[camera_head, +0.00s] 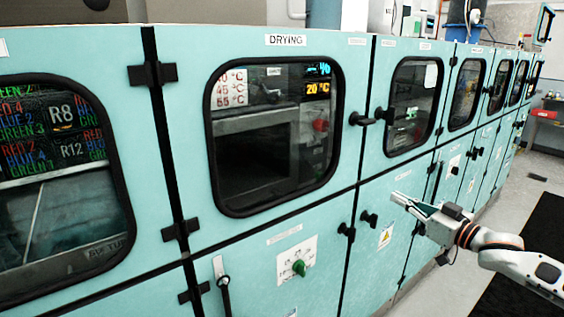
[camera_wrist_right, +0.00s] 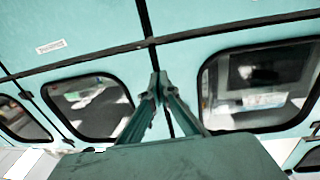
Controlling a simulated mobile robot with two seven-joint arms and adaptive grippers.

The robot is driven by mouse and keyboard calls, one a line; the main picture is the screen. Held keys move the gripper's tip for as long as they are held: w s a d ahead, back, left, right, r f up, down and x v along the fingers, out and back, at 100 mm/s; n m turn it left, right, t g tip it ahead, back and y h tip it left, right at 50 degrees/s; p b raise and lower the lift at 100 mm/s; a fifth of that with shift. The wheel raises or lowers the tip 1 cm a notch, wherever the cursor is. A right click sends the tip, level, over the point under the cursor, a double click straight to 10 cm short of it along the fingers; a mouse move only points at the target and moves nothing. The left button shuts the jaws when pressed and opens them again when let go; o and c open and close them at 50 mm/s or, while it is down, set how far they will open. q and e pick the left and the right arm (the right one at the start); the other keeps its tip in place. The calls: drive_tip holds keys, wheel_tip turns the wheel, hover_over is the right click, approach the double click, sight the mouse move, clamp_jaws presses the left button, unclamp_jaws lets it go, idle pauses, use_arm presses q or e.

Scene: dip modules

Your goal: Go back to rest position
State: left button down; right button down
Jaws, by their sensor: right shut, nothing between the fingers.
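My right gripper (camera_head: 400,200) shows in the head view at the right, in front of the lower panels of the turquoise machine (camera_head: 170,130). Its arm comes in from the right edge. In the right wrist view the fingers of this gripper (camera_wrist_right: 160,85) meet at the tips, with nothing between them. The machine's front lies beyond the fingertips. I cannot tell how wide the space between them is. My left gripper is in neither view.
The drying window (camera_head: 260,140) has a green knob (camera_head: 299,268) below it. Black handles (camera_head: 369,219) stick out near my right gripper. Grey floor (camera_head: 450,270) and a dark mat (camera_head: 525,240) lie at the right. A red object (camera_head: 544,114) sits at the far right.

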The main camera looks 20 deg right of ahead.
drive_tip(key=s+a+f+g+h, duration=0.1)
drive_tip(key=s+a+f, duration=0.2)
drive_tip(key=f, duration=0.6)
drive_tip(key=s+a+f+g, duration=0.15)
drive_tip(key=s+f, duration=0.25)
drive_tip(key=f, duration=0.4)
drive_tip(key=s+a+f+g+h, duration=0.1)
drive_tip(key=s+a+f, duration=0.25)
drive_tip(key=f, duration=0.55)
drive_tip(key=s+a+f+g, duration=0.1)
drive_tip(key=s+a+f, duration=0.6)
drive_tip(key=a, duration=0.4)
drive_tip(key=s+a+f+n+g, duration=0.1)
drive_tip(key=s+a+f+g, duration=0.1)
drive_tip(key=s+a+f, duration=0.5)
drive_tip(key=a+f, duration=0.1)
drive_tip(key=a, duration=0.2)
drive_tip(key=shift+s+a+f, duration=0.15)
drive_tip(key=shift+s+a, duration=0.15)
drive_tip(key=shift+a, duration=0.05)
